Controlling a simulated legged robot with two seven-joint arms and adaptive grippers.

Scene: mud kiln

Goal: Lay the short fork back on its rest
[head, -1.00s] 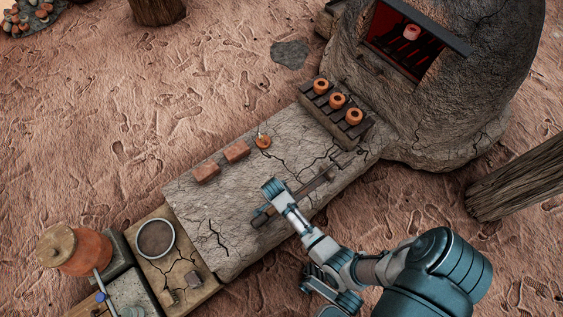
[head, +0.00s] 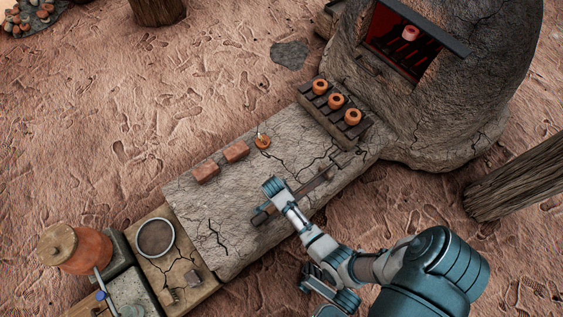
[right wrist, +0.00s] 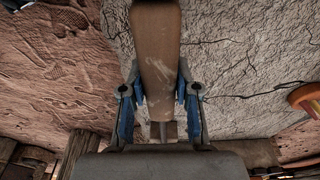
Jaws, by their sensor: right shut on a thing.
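The short fork (head: 318,184) has a brown wooden handle and a thin dark shaft that slants up to the right over the pale cracked slab. Its handle (right wrist: 157,55) fills the upper middle of the right wrist view. My right gripper (head: 272,189) is over the slab, around the handle; in the right wrist view its blue fingers (right wrist: 160,108) stand on both sides of the handle, shut on it. My arm hides part of the fork in the head view. I cannot tell clearly where the rest is or whether the fork touches it. My left gripper is not in view.
The slab (head: 205,228) also bears two reddish bricks (head: 236,151) and a small orange pot (head: 262,141). A dark slatted rack (head: 316,108) with three orange rings stands before the kiln (head: 450,110). A round sieve (head: 156,238) and lidded jar (head: 85,250) are at lower left.

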